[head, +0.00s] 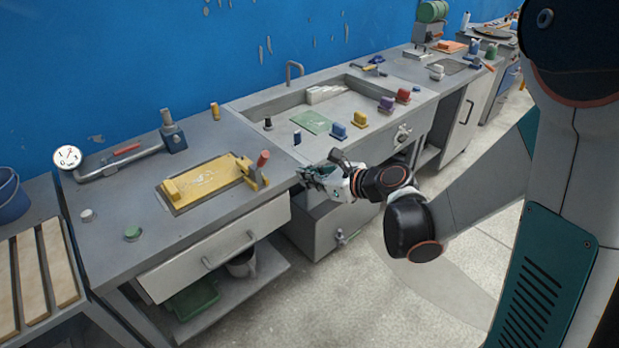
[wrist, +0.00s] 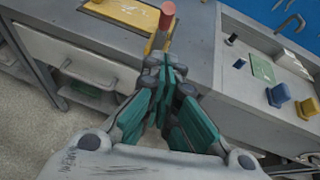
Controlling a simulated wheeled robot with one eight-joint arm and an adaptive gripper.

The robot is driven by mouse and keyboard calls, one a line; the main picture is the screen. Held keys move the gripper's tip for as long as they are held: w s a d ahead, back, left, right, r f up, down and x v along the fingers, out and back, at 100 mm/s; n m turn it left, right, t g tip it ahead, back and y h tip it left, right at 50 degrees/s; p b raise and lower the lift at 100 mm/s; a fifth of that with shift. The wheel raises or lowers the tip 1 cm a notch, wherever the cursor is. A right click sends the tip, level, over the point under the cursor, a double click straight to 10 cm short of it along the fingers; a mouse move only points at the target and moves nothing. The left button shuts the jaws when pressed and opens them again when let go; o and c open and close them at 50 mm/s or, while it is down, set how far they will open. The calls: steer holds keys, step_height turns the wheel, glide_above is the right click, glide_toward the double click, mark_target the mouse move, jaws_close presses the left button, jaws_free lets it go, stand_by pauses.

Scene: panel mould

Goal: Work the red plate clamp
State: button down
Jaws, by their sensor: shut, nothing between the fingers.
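The plate clamp's red-tipped handle (head: 263,158) stands up at the right end of the yellow plate (head: 208,178) on the grey bench. In the wrist view the red handle (wrist: 166,18) shows beyond the fingertips, with part of the yellow plate (wrist: 125,12) to its left. My gripper (head: 305,173) is at the bench's front edge, to the right of and nearer than the handle. Its teal fingers (wrist: 165,72) are shut with nothing between them.
A drawer (head: 215,248) sits below the bench front. A sink basin (head: 345,92) and several coloured knobs, including a blue one (head: 338,131) and a yellow one (head: 360,119), lie to the right. A pipe with a valve (head: 130,158) lies behind the plate. A green button (head: 132,233) is front left.

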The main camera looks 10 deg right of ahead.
mark_target(266, 161)
steer(key=w+a+f+b, duration=0.1)
steer(key=w+a+b, duration=0.2)
steer(key=w+a, duration=0.3)
steer(key=shift+w+a, duration=0.25)
steer(key=shift+w, duration=0.15)
steer(key=shift+w+a+r+g+h+p, duration=0.3)
steer(key=shift+r+p, duration=0.2)
steer(key=shift+p, duration=0.5)
steer(key=shift+w+r+g+h+p, duration=0.15)
steer(key=shift+w+g+h+p, duration=0.15)
steer(key=shift+p, duration=0.2)
steer(key=shift+a, duration=0.1)
steer(key=shift+s, duration=0.1)
